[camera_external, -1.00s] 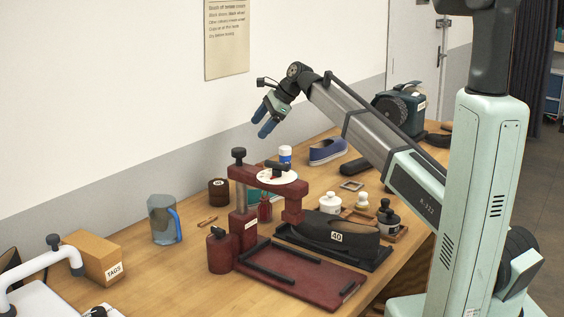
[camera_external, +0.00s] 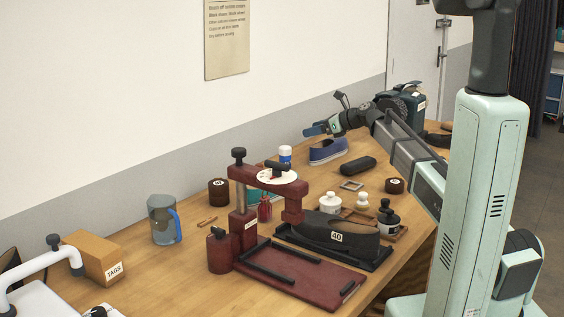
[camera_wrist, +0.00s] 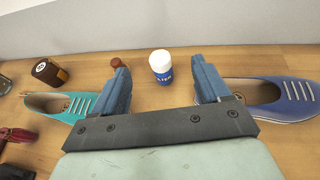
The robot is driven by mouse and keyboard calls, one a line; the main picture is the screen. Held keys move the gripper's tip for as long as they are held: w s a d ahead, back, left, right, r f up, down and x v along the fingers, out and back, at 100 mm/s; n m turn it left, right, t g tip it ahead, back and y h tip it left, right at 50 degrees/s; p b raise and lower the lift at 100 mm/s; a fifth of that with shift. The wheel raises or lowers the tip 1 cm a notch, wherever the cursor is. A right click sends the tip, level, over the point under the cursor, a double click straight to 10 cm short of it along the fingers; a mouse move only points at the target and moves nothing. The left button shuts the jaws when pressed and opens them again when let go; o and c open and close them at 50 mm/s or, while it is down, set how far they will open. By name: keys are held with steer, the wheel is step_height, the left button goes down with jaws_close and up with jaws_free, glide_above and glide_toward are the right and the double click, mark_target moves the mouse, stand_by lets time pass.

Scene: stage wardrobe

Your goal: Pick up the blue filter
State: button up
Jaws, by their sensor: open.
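The blue filter is a small upright cylinder with a white top and a blue lower band with white lettering. It stands on the table behind the red press in the external view (camera_external: 285,154) and beyond my fingers in the wrist view (camera_wrist: 160,68). My gripper (camera_external: 312,130) is open and empty, with blue fingers, above the table near the blue shoe. In the wrist view, the filter appears between the two spread fingertips (camera_wrist: 160,82), and neither finger appears to touch it.
A blue shoe (camera_external: 328,151) lies right of the filter; a teal shoe (camera_wrist: 65,106) lies on its other side. The red press (camera_external: 241,205) stands in front. A dark round container (camera_wrist: 49,71) and a clear jug (camera_external: 161,222) are further left. The wall (camera_external: 130,110) runs behind.

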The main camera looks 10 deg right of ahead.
glide_toward(281, 157)
steer(key=d, duration=0.2)
steer(key=w+d, duration=0.1)
steer(key=shift+d+r, duration=0.25)
steer(key=shift+r, duration=0.1)
steer(key=x, duration=0.7)
steer(key=shift+w+a+f, duration=0.15)
steer(key=shift+w+a, duration=0.1)
steer(key=shift+a, duration=0.05)
steer(key=shift+s+a+x, duration=0.1)
steer(key=shift+s+x, duration=0.05)
steer(key=shift+x, duration=1.35)
steer(key=shift+s+a+x, duration=0.1)
steer(key=shift+s+x, duration=0.1)
steer(key=shift+x, duration=1.3)
steer(key=c, duration=1.1)
